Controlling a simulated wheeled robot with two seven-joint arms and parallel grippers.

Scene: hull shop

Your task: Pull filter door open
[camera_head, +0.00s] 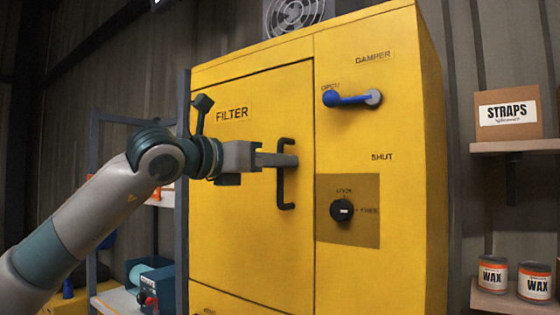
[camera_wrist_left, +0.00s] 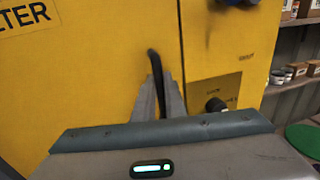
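The yellow filter door (camera_head: 235,225), marked FILTER, sits flush in the yellow cabinet, with thin seams around it. Its black upright bar handle (camera_head: 286,190) is near the door's right edge. My left gripper (camera_head: 290,160) reaches in from the left, its fingers at the upper part of the handle. In the left wrist view the dark handle (camera_wrist_left: 154,65) stands between the two grey fingers (camera_wrist_left: 160,98), which are close together on it. The fingers hide part of the handle. My right gripper is not in view.
Right of the door are a blue damper lever (camera_head: 348,99) by OPEN and a black knob (camera_head: 342,210) between LOCK and FREE markings. Shelves at right hold a STRAPS box (camera_head: 508,113) and WAX tins (camera_head: 535,281). A shelf rack (camera_head: 110,300) stands at left, behind my arm.

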